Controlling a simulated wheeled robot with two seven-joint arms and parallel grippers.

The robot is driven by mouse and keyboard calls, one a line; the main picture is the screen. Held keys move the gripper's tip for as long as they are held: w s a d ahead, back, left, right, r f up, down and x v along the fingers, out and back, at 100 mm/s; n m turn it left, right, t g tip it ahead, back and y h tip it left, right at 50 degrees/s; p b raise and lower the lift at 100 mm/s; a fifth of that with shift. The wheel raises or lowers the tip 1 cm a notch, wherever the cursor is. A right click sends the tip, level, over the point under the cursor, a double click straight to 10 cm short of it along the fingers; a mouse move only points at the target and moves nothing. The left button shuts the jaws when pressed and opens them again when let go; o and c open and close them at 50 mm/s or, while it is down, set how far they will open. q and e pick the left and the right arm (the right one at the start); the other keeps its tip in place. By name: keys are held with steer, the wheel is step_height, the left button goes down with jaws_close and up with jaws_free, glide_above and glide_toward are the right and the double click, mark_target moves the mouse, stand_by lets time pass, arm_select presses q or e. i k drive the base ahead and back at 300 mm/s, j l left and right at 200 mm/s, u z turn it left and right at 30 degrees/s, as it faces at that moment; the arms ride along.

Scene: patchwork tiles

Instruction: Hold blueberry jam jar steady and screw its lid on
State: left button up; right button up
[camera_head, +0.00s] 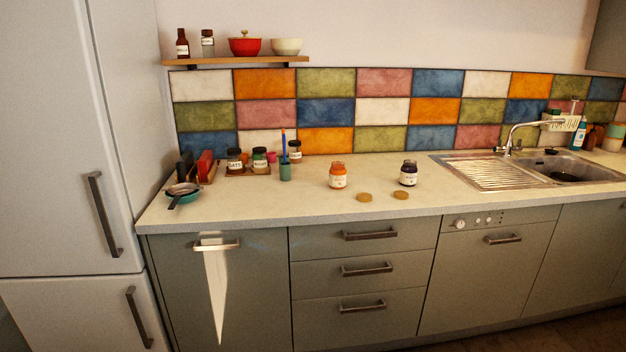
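Two open jars stand upright on the pale countertop (320,196). The dark jar (408,174) with a white label looks like the blueberry jam, though its label is too small to read. An orange jar (338,176) stands to its left. Two flat golden lids lie near the counter's front edge. One lid (401,195) is in front of the dark jar, and the other lid (364,197) is between the jars and nearer the front. Neither lid touches a jar. Neither of my grippers shows in the head view.
Several dark-lidded jars (259,160) and a green cup (285,172) with a blue utensil stand left of the orange jar. A small pan (182,193) is at the far left. The sink drainer (487,172) lies to the right. Counter around the two open jars is clear.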

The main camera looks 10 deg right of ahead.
mark_target(408, 175)
steer(key=i+l+u, duration=0.1)
steer(key=i+l, duration=0.2)
steer(key=i, duration=0.25)
steer(key=i+l, duration=0.35)
steer(key=i, duration=0.15)
steer(key=u, duration=0.05)
